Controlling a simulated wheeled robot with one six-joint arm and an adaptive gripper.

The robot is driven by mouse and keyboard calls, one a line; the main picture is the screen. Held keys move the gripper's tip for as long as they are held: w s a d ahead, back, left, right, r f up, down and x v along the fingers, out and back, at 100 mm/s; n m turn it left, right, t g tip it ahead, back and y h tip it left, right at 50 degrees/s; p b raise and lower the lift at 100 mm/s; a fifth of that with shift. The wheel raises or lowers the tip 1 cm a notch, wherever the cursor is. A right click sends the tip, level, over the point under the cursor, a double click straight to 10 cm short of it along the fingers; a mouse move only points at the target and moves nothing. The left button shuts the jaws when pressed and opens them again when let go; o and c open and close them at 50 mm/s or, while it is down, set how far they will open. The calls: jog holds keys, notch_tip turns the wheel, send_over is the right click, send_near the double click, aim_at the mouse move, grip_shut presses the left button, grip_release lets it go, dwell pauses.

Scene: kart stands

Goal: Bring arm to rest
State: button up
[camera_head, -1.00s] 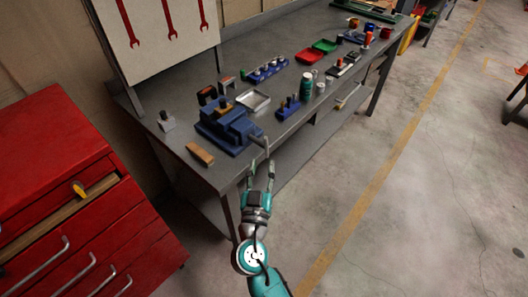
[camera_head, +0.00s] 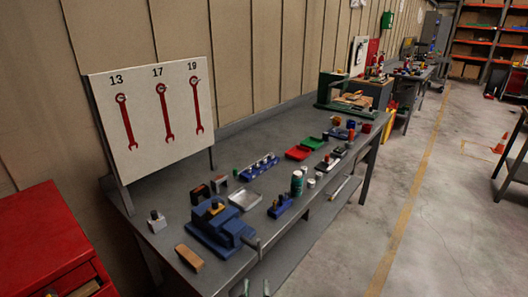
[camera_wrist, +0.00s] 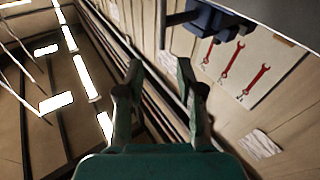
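My gripper (camera_wrist: 160,75) is open and empty in the wrist view, with its two dark fingers apart. In the head view only its fingertips (camera_head: 254,288) show at the bottom edge, in front of the grey workbench (camera_head: 230,155). The rest of my arm is out of the head view. A blue vise (camera_head: 222,228) stands on the bench near that edge, up and left of the fingertips; it also shows upside down in the wrist view (camera_wrist: 205,17).
The red cabinet (camera_head: 35,235) stands at lower left. A wooden block (camera_head: 189,258), green can (camera_head: 297,183) and several trays and parts sit on the bench. A wrench board (camera_head: 145,120) rises behind. Open floor (camera_head: 420,230) lies to the right.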

jog(key=s+d+f+n+g+y, duration=0.3)
jog(key=s+d+f+g, duration=0.2)
jog(key=s+d+f, duration=1.05)
jog(key=s+d+r+m, duration=0.1)
jog(key=s+d+r, duration=0.1)
jog(key=s, duration=0.5)
jog(key=s+d+r+m+h, duration=0.1)
jog(key=s+r, duration=0.4)
jog(key=s, duration=0.3)
jog(key=s+d+r+m, duration=0.1)
jog(key=s+r, duration=0.3)
jog(key=s, duration=0.4)
jog(key=shift+s+d+r+h, duration=0.2)
jog(key=shift+d+r+h, duration=0.1)
jog(key=shift+d, duration=0.5)
